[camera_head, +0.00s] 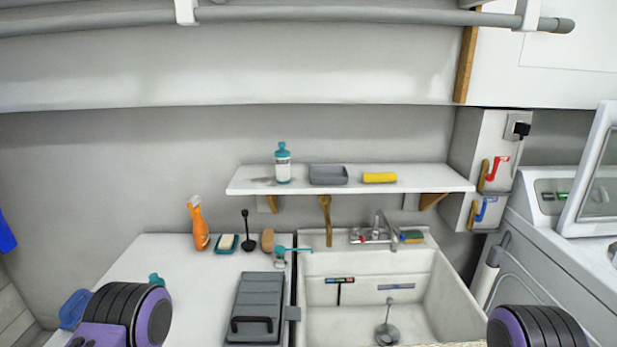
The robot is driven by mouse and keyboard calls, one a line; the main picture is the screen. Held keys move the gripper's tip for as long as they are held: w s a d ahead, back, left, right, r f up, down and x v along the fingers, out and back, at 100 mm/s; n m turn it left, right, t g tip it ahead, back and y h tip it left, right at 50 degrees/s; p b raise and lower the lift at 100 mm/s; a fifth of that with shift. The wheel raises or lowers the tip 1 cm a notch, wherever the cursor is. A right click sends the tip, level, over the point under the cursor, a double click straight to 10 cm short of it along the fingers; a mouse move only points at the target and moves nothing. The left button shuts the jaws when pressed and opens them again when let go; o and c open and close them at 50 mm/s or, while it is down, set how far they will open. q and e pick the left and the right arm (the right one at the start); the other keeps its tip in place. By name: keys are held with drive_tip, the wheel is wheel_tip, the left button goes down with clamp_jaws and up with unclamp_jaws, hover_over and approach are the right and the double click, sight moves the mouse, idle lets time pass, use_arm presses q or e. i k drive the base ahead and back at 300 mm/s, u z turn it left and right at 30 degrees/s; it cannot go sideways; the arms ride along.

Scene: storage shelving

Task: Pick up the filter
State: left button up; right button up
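No object is plainly marked as the filter, and I cannot tell which one it is. A grey ribbed box with a black handle (256,308) lies on the white counter, left of the sink. A small grey round piece with a stem (387,334) sits in the bottom of the sink. A shallow grey tray (328,175) is on the wall shelf. Purple and black parts of my arms show at the lower left and lower right. Neither of my grippers is in the picture.
The white sink (425,306) has a faucet (376,232) behind it. An orange bottle (198,225) and brushes stand at the counter's back. The wall shelf (425,182) overhangs it. A white machine with a raised lid (592,190) is at the right. The counter's left-middle is clear.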

sight(283, 156)
drive_tip(key=z, duration=2.1)
drive_tip(key=k, duration=0.9)
drive_tip(key=u, duration=1.4)
